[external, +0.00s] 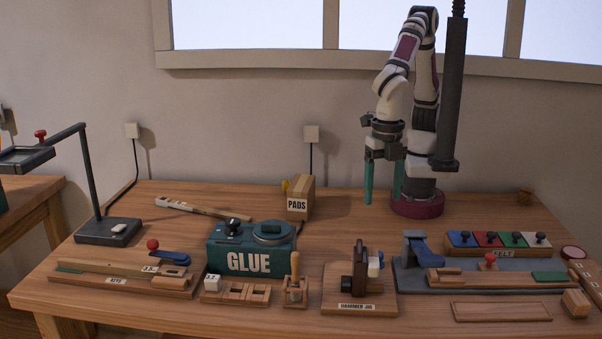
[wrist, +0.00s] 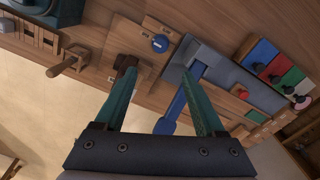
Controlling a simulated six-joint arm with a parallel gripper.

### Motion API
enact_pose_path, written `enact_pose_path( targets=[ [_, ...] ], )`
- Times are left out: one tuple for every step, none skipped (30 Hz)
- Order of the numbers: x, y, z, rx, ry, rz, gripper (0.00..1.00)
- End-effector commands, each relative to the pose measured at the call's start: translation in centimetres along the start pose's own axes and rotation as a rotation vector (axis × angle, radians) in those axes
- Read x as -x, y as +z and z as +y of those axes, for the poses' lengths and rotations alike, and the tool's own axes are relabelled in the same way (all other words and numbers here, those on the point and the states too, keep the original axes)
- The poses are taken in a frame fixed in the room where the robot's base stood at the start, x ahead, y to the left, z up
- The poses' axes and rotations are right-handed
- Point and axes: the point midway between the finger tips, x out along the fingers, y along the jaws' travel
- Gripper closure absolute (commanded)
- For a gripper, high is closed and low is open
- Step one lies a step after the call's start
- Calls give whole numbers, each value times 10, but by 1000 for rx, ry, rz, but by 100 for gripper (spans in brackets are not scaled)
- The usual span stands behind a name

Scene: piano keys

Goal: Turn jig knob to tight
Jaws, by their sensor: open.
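The hammer jig (external: 359,302) stands on a wooden base at the front middle of the table. It has a dark brown upright with a black round part on its left and a blue and white part on its right. In the wrist view, a round blue knob (wrist: 160,43) with a pale mark shows on the jig board; its setting is too small to read. A brown upright (wrist: 123,63) is partly hidden by the left finger. My gripper (external: 383,184) is open and empty, above the back of the table, behind and apart from the jig. Its teal fingers also show in the wrist view (wrist: 158,76).
Right of the jig is a grey fixture with a blue lever (external: 415,246) and a red knob. The felt box (external: 497,247) stands behind it. The green glue box (external: 250,262) and a wooden peg block (external: 295,290) are on the left. The table behind the jig is clear.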

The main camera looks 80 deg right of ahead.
Motion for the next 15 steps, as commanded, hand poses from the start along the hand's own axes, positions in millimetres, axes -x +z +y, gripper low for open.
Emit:
enact_pose_path(
  targets=[
    [-10,1,-1,-1,-4,-4,28],
    [-16,2,-1,-2,-4,-4,28],
    [-28,2,-1,-3,-6,-5,28],
    [-37,2,-1,-4,-6,-5,28],
    [-46,2,-1,-4,-7,-5,28],
    [-59,3,-1,-6,-7,-6,28],
    [-68,3,-1,-6,-7,-6,28],
    [-77,3,-2,-6,-7,-5,28],
    [-89,3,-1,-7,-7,-5,28],
    [-98,3,-1,-7,-7,-5,28],
    [-106,3,-1,-7,-6,-4,28],
    [-115,3,-1,-8,-6,-4,28],
    [-121,3,-1,-8,-5,-3,28],
    [-127,3,-1,-9,-5,-3,28],
    [-133,3,-1,-8,-5,-3,28]
  ],
)
